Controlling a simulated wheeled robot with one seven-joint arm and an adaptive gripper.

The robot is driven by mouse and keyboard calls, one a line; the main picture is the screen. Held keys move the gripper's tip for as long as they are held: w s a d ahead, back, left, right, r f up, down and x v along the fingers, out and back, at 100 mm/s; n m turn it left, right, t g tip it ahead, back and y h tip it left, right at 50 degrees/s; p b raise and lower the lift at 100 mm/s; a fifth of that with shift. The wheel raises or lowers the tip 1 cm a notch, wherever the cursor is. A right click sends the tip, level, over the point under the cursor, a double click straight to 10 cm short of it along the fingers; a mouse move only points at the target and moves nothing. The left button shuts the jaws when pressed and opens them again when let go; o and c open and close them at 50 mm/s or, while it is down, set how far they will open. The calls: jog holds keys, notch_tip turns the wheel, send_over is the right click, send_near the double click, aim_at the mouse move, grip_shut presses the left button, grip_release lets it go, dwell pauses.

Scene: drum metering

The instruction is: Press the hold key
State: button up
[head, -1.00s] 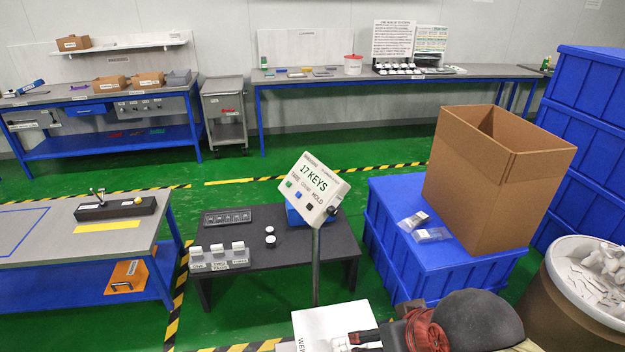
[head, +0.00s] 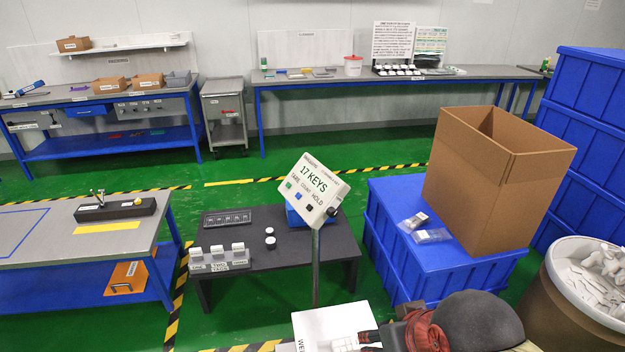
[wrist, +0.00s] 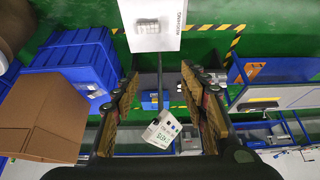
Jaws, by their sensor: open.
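The indicator (head: 314,188) is a tilted white panel on a grey post, reading "17 KEYS". Below are a green key (head: 289,185), a blue key (head: 298,195) and a dark key (head: 310,208), with labels TARE, COUNT and HOLD; the dark one is nearest HOLD. In the wrist view the indicator (wrist: 160,131) appears upside down between my fingers, apart from them. My gripper (wrist: 161,75) is open and empty. In the head view my gripper (head: 370,339) is low at the front, right of the post, over part of a white plate (head: 322,325).
A dark low table (head: 285,252) behind the post bears white labelled blocks (head: 217,250) and a slotted tray (head: 227,218). A blue crate (head: 440,262) with a tall cardboard box (head: 490,180) stands right. A drum (head: 572,300) of white pieces is at far right. Small white pieces (wrist: 147,26) lie on the plate.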

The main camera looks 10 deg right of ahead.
jog(key=c, duration=1)
grip_shut()
dwell(0.7)
